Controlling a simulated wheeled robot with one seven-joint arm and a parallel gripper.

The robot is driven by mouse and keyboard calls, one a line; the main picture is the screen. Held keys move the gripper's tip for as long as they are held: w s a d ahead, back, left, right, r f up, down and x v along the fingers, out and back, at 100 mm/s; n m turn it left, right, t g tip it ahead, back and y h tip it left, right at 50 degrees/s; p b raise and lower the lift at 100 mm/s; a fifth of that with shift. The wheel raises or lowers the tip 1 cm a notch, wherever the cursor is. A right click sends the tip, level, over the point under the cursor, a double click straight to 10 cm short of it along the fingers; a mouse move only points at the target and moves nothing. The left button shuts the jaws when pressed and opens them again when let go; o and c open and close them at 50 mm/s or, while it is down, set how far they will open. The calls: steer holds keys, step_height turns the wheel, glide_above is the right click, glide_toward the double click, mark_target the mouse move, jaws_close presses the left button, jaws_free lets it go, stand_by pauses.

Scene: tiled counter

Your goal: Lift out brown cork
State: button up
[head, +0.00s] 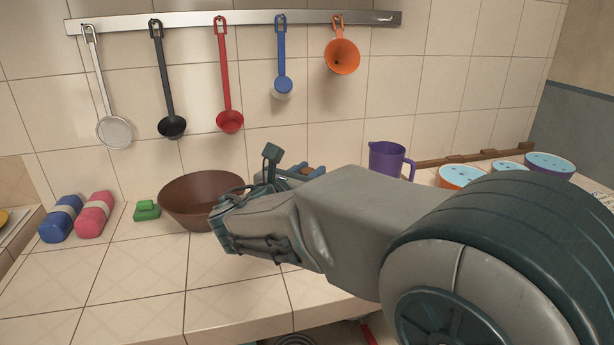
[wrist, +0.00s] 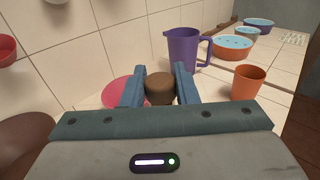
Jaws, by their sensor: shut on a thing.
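The brown cork (wrist: 160,88) is between the two fingers of my gripper (wrist: 160,85) in the wrist view. The fingers are shut on its sides. A pink-red round thing (wrist: 118,93) lies behind and to the left of the cork, partly hidden by the left finger. I cannot tell whether the cork is clear of what is below it.
A purple jug (wrist: 183,48) stands just beyond the cork, and an orange cup (wrist: 248,82) stands to its right. Blue-topped bowls (head: 549,166) are at the back right. Utensils hang on a wall rail (head: 190,20). The front left counter is clear.

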mark_target(311, 171)
steer(key=shift+r, duration=0.5)
steer(key=r, duration=0.3)
steer(key=shift+d+r+p, duration=0.3)
steer(key=shift+r+p, duration=0.05)
steer(key=shift+p, duration=0.05)
steer(key=s+d+r, duration=0.3)
steer(key=d+r, duration=0.3)
steer(key=d, duration=0.4)
steer(key=shift+d+r, duration=0.15)
steer(key=shift+d, duration=0.2)
steer(key=shift+a, duration=0.1)
